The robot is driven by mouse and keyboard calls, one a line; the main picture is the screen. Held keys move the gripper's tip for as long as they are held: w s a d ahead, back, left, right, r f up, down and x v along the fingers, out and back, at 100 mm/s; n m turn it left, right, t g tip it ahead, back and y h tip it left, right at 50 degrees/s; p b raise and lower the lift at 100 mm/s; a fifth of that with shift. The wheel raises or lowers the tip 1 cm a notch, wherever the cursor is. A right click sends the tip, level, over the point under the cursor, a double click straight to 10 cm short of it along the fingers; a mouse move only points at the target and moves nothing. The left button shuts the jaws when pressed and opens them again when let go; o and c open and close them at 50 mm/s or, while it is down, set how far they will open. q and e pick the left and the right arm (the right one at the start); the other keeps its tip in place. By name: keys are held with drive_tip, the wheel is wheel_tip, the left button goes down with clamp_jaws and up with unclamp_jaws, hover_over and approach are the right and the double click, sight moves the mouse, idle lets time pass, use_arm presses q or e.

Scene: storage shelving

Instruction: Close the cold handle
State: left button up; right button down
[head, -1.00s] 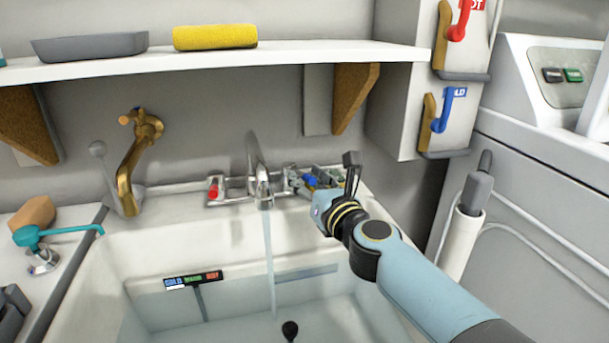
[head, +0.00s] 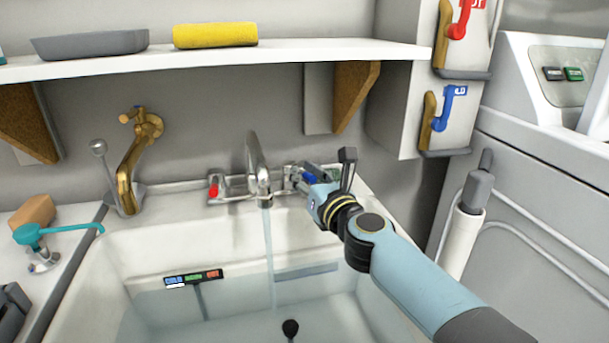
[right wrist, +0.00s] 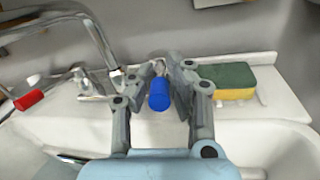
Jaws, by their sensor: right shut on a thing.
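The blue cold handle (head: 310,179) is on the right side of the chrome faucet (head: 256,165). In the right wrist view the cold handle (right wrist: 158,95) lies between the two fingers of my right gripper (right wrist: 157,70). My right gripper (head: 302,178) is shut on it in the head view, where the fingers partly cover it. Water runs from the spout into the sink. The red hot handle (head: 213,191) is on the faucet's left side and also shows in the right wrist view (right wrist: 29,99). My left gripper is not in view.
A green and yellow sponge (right wrist: 232,80) lies on the sink ledge right of the gripper. A brass tap (head: 132,165) stands at the left. A shelf (head: 290,54) hangs above the faucet. The sink (head: 150,245) holds water.

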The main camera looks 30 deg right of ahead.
drive_tip(key=shift+w+a+m+g+h+b, duration=0.1)
drive_tip(key=shift+a+m+g+h+b, duration=0.15)
drive_tip(key=shift+a+m+h, duration=0.6)
drive_tip(key=shift+w+m+g+h+b, duration=0.15)
drive_tip(key=shift+m+h, duration=0.4)
drive_tip(key=shift+h, duration=0.8)
drive_tip(key=shift+s, duration=0.15)
drive_tip(key=shift+r, duration=0.1)
drive_tip(key=c, duration=1.3)
unclamp_jaws()
drive_tip(key=shift+c, duration=0.2)
wheel_tip(320, 180, up, 10)
